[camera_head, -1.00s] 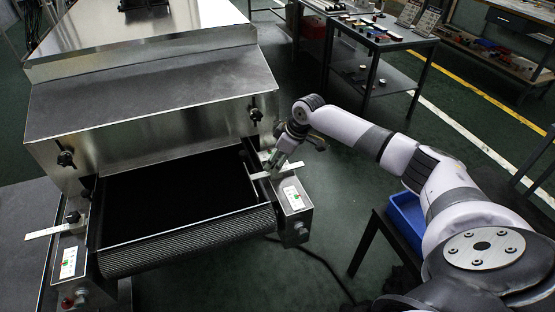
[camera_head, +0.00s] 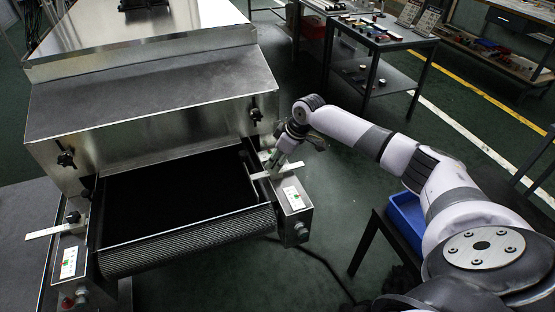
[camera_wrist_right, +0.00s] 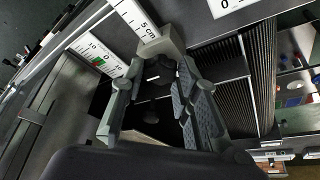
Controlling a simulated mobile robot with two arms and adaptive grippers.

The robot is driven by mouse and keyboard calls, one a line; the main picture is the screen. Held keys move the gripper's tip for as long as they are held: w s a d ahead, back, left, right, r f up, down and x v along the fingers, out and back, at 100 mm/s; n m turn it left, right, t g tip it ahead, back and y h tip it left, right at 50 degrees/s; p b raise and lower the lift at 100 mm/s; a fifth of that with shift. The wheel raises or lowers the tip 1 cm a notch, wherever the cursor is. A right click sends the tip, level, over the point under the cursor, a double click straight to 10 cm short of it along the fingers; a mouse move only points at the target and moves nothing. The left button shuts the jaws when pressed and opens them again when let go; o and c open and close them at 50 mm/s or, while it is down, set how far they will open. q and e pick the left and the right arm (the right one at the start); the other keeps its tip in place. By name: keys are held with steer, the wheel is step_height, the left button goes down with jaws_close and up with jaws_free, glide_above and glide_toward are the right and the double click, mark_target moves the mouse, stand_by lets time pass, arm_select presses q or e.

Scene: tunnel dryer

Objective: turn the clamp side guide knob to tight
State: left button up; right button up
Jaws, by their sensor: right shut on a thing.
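My right gripper (camera_head: 272,162) is at the right side of the dryer's belt mouth, above the right side guide's flat metal bar (camera_head: 291,170). In the right wrist view its two fingers (camera_wrist_right: 155,100) stand on either side of a dark knob (camera_wrist_right: 157,72), and the gripper is shut on it. The knob has a small white mark on its top. In the head view the gripper hides this knob. A white scale strip (camera_wrist_right: 134,18) with a cm marking lies beside the knob. My left gripper is not in view.
The black belt (camera_head: 175,200) runs between the side guides. A second knob (camera_head: 72,217) and bar (camera_head: 43,233) are on the left side. A label panel (camera_head: 293,198) sits just in front of the right guide. A blue bin (camera_head: 407,215) stands at right.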

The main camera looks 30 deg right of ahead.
steer(key=shift+r+m+p, duration=0.2)
steer(key=shift+m+p, duration=0.1)
steer(key=shift+p, duration=0.3)
steer(key=m+h+p, duration=0.1)
steer(key=m+p, duration=0.1)
steer(key=p, duration=0.2)
steer(key=m+h+p, duration=0.1)
steer(key=m+p, duration=0.2)
steer(key=p, duration=0.1)
steer(key=a+m+h+p, duration=0.1)
steer(key=m+p, duration=0.2)
steer(key=p, duration=0.1)
steer(key=shift+r, duration=0.1)
steer(key=shift+a+m+h+p, duration=0.1)
steer(key=shift+m+h+p, duration=0.5)
steer(key=shift+m, duration=0.4)
steer(key=m, duration=0.1)
steer(key=m+p, duration=0.1)
steer(key=shift+f+m+h, duration=0.2)
steer(key=shift+m+h, duration=0.1)
steer(key=shift+h, duration=0.1)
steer(key=shift+w+a+f+m+g+h+p, duration=0.1)
steer(key=shift+m+g+h+p, duration=0.35)
steer(key=shift+m, duration=0.75)
steer(key=shift+m+g+h, duration=0.25)
steer(key=shift+m+g, duration=0.1)
steer(key=shift+m, duration=0.75)
steer(key=shift+w, duration=0.1)
